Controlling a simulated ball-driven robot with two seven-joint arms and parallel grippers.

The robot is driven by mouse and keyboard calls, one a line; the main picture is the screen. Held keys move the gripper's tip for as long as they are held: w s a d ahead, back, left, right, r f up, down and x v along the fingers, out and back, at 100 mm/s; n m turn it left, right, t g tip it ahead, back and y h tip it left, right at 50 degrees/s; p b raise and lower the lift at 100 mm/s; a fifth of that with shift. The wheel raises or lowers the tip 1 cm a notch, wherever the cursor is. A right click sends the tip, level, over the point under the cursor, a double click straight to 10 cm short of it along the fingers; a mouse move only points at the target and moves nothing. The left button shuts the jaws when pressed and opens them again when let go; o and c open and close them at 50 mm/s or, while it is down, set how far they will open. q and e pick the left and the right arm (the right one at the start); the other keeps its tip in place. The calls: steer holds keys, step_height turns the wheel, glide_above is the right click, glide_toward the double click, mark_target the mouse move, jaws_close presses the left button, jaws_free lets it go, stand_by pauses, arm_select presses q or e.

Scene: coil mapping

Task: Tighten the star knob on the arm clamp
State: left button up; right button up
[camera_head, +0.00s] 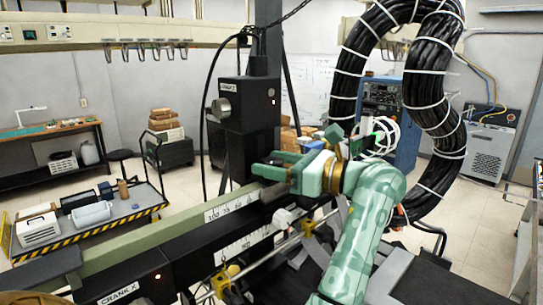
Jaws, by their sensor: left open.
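I cannot make out the arm clamp for certain; the gripper and forearm cover part of that area.
A scaled rail (228,208) and a black beam marked CRANK X (120,292) run below the gripper. Yellow fittings (226,277) sit on a rod at lower centre. A thick black cable bundle (432,100) loops at right. A cart (90,215) stands at left.

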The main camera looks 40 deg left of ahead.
arm_select(q)
steer(key=shift+a, duration=0.35)
steer(key=shift+s, duration=0.1)
steer(key=c, duration=1)
